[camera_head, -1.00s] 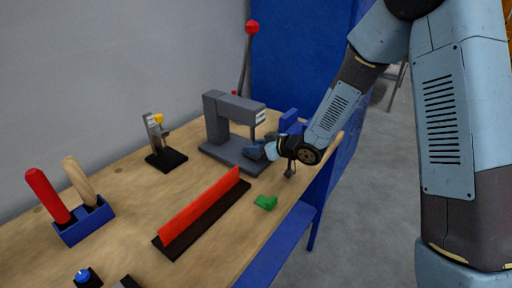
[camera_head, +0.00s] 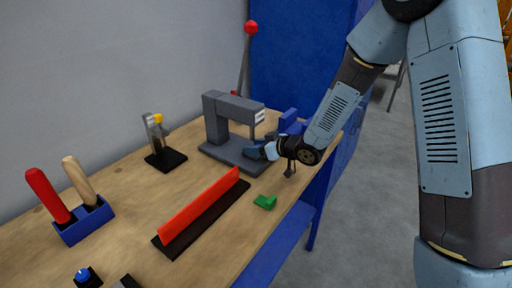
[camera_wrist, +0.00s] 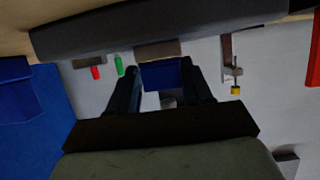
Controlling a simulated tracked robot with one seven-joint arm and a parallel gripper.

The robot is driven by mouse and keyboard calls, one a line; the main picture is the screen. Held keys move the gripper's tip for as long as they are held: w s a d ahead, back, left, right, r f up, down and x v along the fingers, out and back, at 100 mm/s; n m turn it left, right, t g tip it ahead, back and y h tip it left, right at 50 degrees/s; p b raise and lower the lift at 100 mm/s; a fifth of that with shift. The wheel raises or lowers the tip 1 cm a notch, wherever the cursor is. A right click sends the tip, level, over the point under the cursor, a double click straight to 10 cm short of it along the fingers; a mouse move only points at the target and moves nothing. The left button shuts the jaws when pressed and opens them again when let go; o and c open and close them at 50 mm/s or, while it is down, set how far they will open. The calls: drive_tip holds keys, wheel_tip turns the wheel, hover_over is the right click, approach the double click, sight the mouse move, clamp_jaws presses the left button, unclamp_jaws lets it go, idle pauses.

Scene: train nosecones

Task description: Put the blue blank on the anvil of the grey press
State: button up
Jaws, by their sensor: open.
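The grey press (camera_head: 216,118) stands on the bench's far part, its arm reaching right over its base. My gripper (camera_head: 256,152) is low in front of it, at the anvil area, and covers the anvil and blank in the head view. In the wrist view, which looks upside down, a blue block, seemingly the blue blank (camera_wrist: 163,75), is between the two fingers of my gripper (camera_wrist: 165,92). It appears to touch a grey block, seemingly the anvil (camera_wrist: 158,50). The fingers stand apart; whether they touch the blank is hard to tell.
A red fence on a dark base (camera_head: 200,208) crosses the bench. A green piece (camera_head: 265,202) lies near the right edge. A yellow-topped clamp (camera_head: 158,135) stands left of the press. A blue rack (camera_head: 84,222) holds two handles. A blue block (camera_head: 289,118) is behind my gripper.

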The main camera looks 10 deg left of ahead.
drive_tip(key=shift+s+f, duration=0.45)
drive_tip(key=shift+f, duration=0.05)
drive_tip(key=shift+r, duration=0.35)
drive_tip(key=v, duration=1.2)
drive_tip(key=shift+w+r, duration=0.35)
drive_tip(key=w+d+r+m+t+h, duration=0.4)
drive_tip(key=d+r+h, duration=0.3)
drive_tip(key=d, duration=0.5)
drive_tip(key=s+d+r+m+h, duration=0.4)
drive_tip(key=d+r, duration=0.3)
drive_tip(key=d, duration=0.3)
drive_tip(key=s+d+r+m+g, duration=0.2)
drive_tip(key=s+d, duration=0.1)
drive_tip(key=s, duration=0.7)
drive_tip(key=s+d+r+m+g+h, duration=0.1)
drive_tip(key=s+d+r+m, duration=0.1)
drive_tip(key=s, duration=0.9)
drive_tip(key=shift+s+d+r+m+g+h, duration=0.35)
drive_tip(key=shift+d+m, duration=0.35)
drive_tip(key=shift+d, duration=0.4)
